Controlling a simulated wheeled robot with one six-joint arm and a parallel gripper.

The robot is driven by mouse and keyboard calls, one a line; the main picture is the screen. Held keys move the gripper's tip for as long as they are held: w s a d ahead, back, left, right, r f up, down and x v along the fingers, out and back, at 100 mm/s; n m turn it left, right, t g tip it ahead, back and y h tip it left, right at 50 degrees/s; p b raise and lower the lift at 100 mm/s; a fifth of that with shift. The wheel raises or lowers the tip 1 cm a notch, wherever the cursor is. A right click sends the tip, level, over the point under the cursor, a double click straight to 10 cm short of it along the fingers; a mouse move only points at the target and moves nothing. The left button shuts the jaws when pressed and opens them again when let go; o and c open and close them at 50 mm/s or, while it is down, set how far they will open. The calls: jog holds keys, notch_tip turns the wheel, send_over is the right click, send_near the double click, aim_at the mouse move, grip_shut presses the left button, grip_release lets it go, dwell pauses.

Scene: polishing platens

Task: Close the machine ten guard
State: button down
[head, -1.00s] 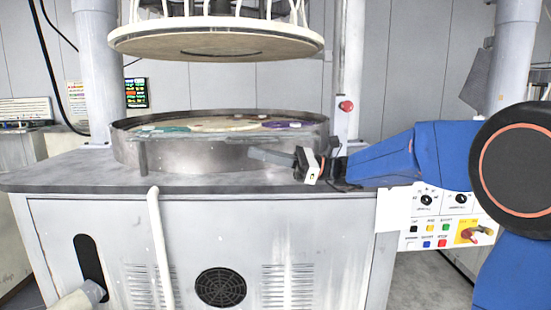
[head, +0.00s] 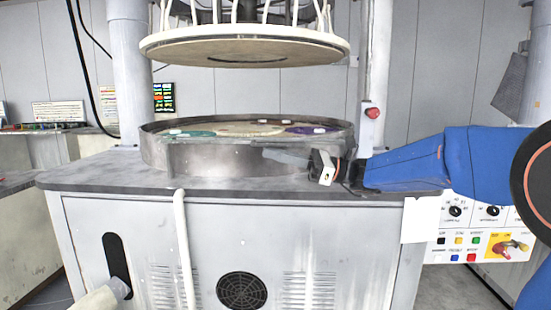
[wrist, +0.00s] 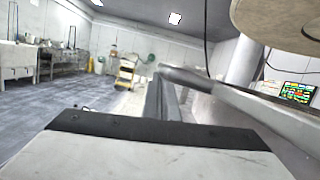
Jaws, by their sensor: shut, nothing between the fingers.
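The machine's metal guard wall (head: 215,158) curves around the lower polishing platen (head: 245,128) on the bench top. A narrow upright piece shows at its left front. I cannot tell which part of the wall moves or how far closed it stands. My gripper (head: 270,154) is shut and empty, pointing left in front of the guard's right front. I cannot tell whether its tips touch the wall. In the wrist view, a dark band and pale surface of my gripper fill the bottom, and the fingertips are hard to make out.
The round upper platen (head: 245,47) hangs above the guard. A red button (head: 372,112) is on the right post, and a control panel (head: 475,228) hangs at the right front. A pale hose (head: 183,245) runs down the front. The wrist view shows open floor (wrist: 50,98) at left.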

notch_tip(320, 180, up, 10)
jog(key=w+m+t, duration=0.2)
jog(key=m+t, duration=0.2)
jog(key=m, duration=0.5)
jog(key=w+r+m+t+h, duration=0.1)
jog(key=w+r+m+h, duration=0.1)
jog(key=w+r+m, duration=0.4)
jog(key=shift+w+d+m+h, duration=0.25)
jog(key=shift+w+m+h, duration=0.15)
jog(key=shift+w+m, duration=1.65)
jog(key=shift+w+r, duration=0.15)
jog(key=shift+w, duration=0.05)
